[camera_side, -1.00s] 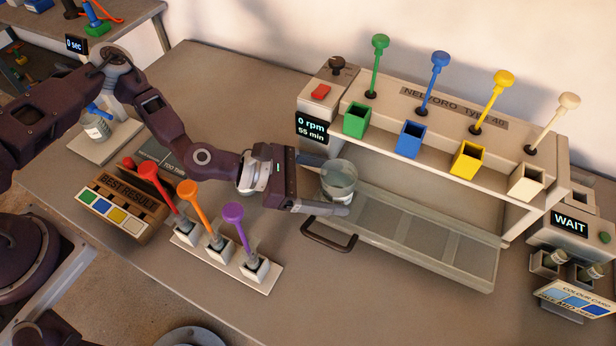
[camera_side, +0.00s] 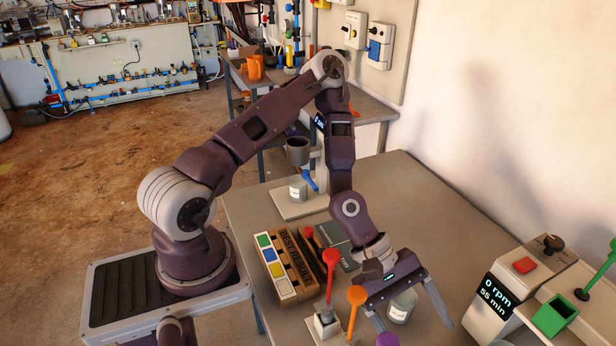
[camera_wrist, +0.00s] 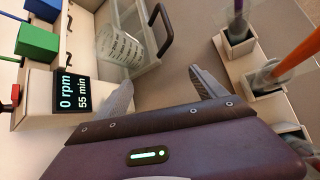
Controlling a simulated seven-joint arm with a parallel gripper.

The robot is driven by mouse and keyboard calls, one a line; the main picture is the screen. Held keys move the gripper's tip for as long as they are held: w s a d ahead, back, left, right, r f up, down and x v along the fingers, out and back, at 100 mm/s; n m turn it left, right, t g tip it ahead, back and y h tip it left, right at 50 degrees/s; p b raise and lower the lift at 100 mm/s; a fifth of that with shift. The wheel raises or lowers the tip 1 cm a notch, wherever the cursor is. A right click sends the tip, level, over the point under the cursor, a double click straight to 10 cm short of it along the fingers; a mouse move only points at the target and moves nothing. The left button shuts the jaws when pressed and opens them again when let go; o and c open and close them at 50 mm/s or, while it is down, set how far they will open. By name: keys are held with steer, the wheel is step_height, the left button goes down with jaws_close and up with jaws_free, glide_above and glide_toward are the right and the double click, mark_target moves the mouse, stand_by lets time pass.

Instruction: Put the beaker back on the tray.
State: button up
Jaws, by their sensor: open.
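The tray is out of the side view.
The rpm unit (camera_wrist: 72,92) is close left of the fingers; it also shows in the side view (camera_side: 495,297). Red (camera_side: 331,258) and orange (camera_side: 357,296) sticks stand in holders nearby. A colour rack (camera_side: 285,265) lies left.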

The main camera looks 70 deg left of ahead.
steer(key=s+a+r+m+y, duration=0.2)
steer(key=a+r+m+y, duration=0.7)
steer(key=a+r, duration=0.4)
steer(key=s+a+r+m+t, duration=0.1)
steer(key=s+r+m, duration=0.2)
steer(key=s+r, duration=0.3)
steer(key=s+a+r+m+t, duration=0.1)
steer(key=s+a+r+m, duration=0.1)
steer(key=s+r, duration=0.5)
steer(key=shift+s+a+m, duration=0.25)
steer(key=shift+s+m, duration=0.35)
steer(key=shift+s, duration=0.05)
